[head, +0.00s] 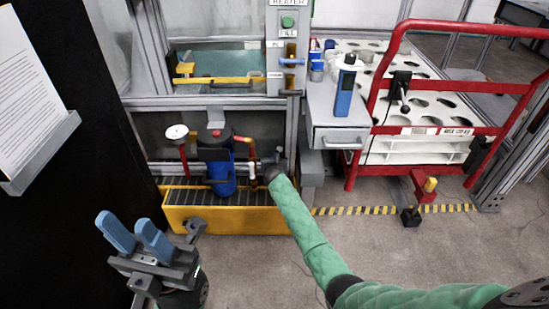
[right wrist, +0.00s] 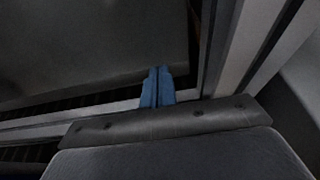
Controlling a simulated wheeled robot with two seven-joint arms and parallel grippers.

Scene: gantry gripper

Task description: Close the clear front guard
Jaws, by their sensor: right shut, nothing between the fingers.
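The clear front guard cannot be made out with certainty; a metal-framed opening (head: 222,104) with a teal bottom inside stands at the back left of the machine. My right arm's green sleeve reaches up to the machine front, below the heater panel. Its wrist end lies beside the blue filter, and its fingers are not clear in the head view. In the right wrist view my right gripper (right wrist: 156,70) has its blue fingers together and empty, close to a dark panel (right wrist: 90,45) and a pale metal frame edge (right wrist: 60,127). My left gripper (head: 123,222) is open and empty at lower left.
A blue filter (head: 222,178) with red pipes stands on a yellow tray (head: 235,222) under the opening. The heater panel (head: 288,55) is a grey post. A drawer unit (head: 341,138) and red-railed cart (head: 404,25) stand right. A dark panel fills the left.

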